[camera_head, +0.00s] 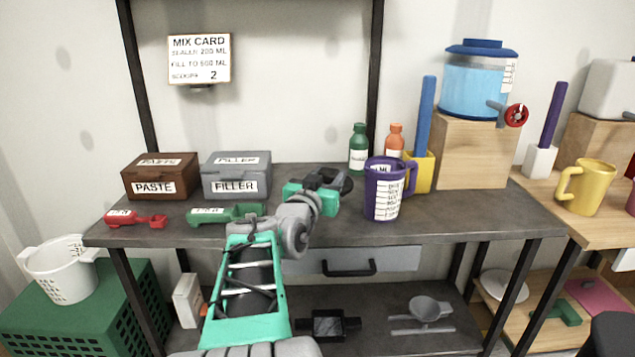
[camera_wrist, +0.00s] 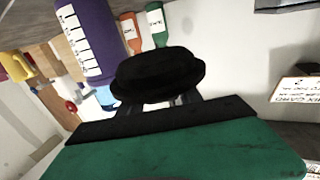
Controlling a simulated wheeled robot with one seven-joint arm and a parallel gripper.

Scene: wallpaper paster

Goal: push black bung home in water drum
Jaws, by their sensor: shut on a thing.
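My gripper (camera_head: 338,184) is above the dark bench, left of the purple measuring jug. It is shut on the black bung (camera_wrist: 158,74), which shows as a dark rounded disc between the fingers in the wrist view. In the head view the bung (camera_head: 343,180) is a small dark shape at the fingertips, partly hidden by my gripper. The water drum (camera_head: 478,85) is clear with blue water, a blue lid and a red-handled tap. It stands on a wooden block at the back right, well apart from the bung. I cannot make out the drum's opening.
The purple jug (camera_head: 382,190), a yellow holder (camera_head: 421,172) with a blue-handled tool, and green (camera_head: 358,150) and orange (camera_head: 395,140) bottles stand between my gripper and the drum. Paste (camera_head: 160,177) and filler (camera_head: 236,175) boxes and scoops are at left. A dark post (camera_head: 375,80) rises behind.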

